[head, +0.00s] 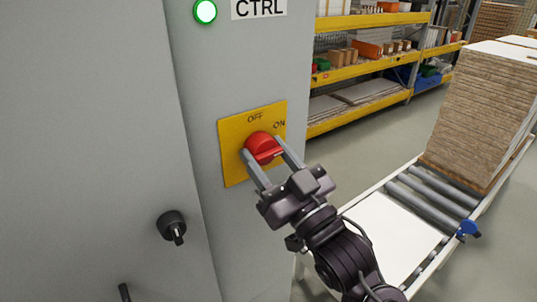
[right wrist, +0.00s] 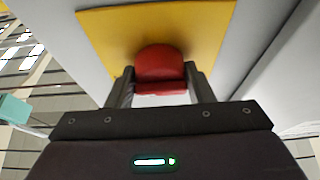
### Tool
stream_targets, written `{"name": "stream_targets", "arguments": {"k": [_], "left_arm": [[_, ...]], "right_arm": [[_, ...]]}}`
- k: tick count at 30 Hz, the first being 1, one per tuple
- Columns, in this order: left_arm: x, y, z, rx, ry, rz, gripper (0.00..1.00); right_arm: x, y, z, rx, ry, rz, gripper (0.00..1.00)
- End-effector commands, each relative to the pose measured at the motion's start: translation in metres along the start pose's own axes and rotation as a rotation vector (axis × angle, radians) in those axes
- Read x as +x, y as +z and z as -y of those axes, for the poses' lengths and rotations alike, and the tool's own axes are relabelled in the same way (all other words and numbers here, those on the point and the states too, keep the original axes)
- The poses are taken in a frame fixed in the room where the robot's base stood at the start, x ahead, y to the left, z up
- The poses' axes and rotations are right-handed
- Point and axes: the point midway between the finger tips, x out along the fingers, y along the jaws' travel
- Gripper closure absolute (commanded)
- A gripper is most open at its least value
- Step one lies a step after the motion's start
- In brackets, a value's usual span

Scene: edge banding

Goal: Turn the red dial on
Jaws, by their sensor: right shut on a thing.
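The red dial (head: 262,146) sits on a yellow plate (head: 235,169) on the grey cabinet, with "OFF" above it and "ON" to its upper right. My right gripper (head: 268,157) is shut on the dial, one finger on each side. In the right wrist view the dial (right wrist: 160,66) sits between the two fingers (right wrist: 161,84), with the yellow plate (right wrist: 210,25) behind it. The dial's grip bar is partly hidden by the fingers. A green lamp (head: 205,11) above is lit. My left gripper is not in view.
A black handle (head: 173,226) sticks out of the cabinet door (head: 95,130) at left. A roller conveyor (head: 375,200) with stacked boards (head: 485,105) stands at right. Yellow shelving (head: 350,72) stands behind, with open floor before it.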

Motion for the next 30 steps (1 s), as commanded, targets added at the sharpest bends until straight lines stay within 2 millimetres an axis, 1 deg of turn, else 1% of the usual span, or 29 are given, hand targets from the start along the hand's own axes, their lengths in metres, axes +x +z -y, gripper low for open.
{"name": "stream_targets", "arguments": {"k": [6,17,18,23,30], "left_arm": [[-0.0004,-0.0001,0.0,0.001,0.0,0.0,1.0],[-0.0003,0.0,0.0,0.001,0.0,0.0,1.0],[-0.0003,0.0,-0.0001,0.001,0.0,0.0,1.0],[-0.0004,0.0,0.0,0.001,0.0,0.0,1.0],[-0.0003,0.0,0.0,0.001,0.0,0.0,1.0]], "right_arm": [[-0.0002,0.002,0.0006,0.031,0.012,0.005,0.75],[-0.0002,0.0022,0.0007,0.034,0.013,0.005,0.75],[-0.0002,0.0023,0.0007,0.034,0.013,0.005,0.51],[-0.0002,0.0016,0.0006,0.033,0.013,0.004,0.31],[-0.0003,0.0008,0.0004,0.032,0.013,0.002,0.31]]}}
